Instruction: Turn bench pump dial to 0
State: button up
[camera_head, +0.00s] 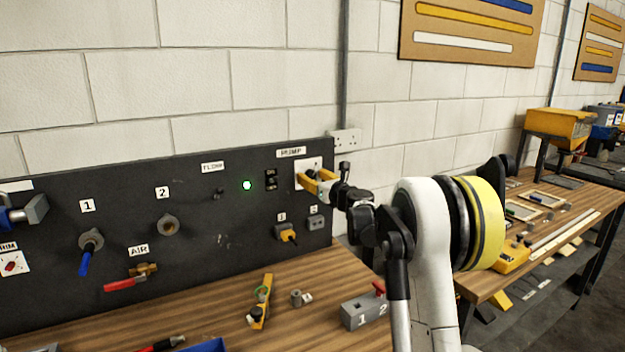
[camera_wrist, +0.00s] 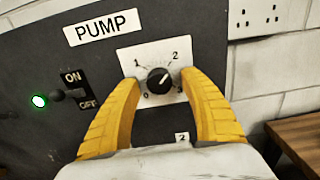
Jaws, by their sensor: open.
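The pump dial (camera_wrist: 160,81) is a black round knob on a white plate (camera_wrist: 140,53), with 0 at lower left, 1 at upper left, 2 at upper right and 3 at lower right. Its pale pointer mark seems to point to the upper right, towards 2. My gripper (camera_wrist: 159,84) has its yellow fingers open, one on each side of the knob; whether they touch it I cannot tell. In the head view, my gripper (camera_head: 303,182) is at the white plate (camera_head: 313,163) under the PUMP label (camera_head: 291,152) and partly covers the dial.
An ON/OFF switch (camera_wrist: 75,88) and a lit green lamp (camera_wrist: 39,101) are left of the dial. A wall socket (camera_head: 345,140) is to the right. Below, a yellow plug (camera_head: 288,235) sits in the black panel, and a grey block (camera_head: 363,310) stands on the wooden bench.

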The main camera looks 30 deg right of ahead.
grip_shut()
